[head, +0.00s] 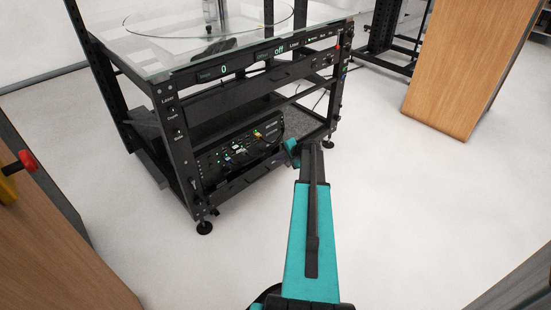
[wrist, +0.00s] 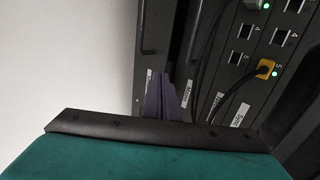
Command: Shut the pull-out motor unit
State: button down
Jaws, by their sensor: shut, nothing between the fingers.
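A black unit with lit ports and plugged cables (head: 232,152) sits low in the turntable's frame. Below it is a flat dark front with a handle (head: 240,182); I cannot tell which part is the motor unit or how far it is out. My gripper (head: 283,155) is at the right end of these fronts, partly hidden by my own arm. In the wrist view my purple fingers (wrist: 163,101) are together and empty, in front of a dark panel with a bar handle. The port panel (wrist: 262,50) is to their right. I cannot tell whether the fingers touch.
The turntable's glass top (head: 150,50) and black frame post (head: 180,150) stand above and left of the unit. A wooden cabinet (head: 470,70) is at the upper right, another wooden piece (head: 50,250) at the lower left. The white floor (head: 410,210) on the right is clear.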

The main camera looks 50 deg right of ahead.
jog(key=p+v, duration=0.1)
jog(key=v, duration=0.7)
jog(key=shift+p, duration=0.35)
jog(key=shift+s+r, duration=0.1)
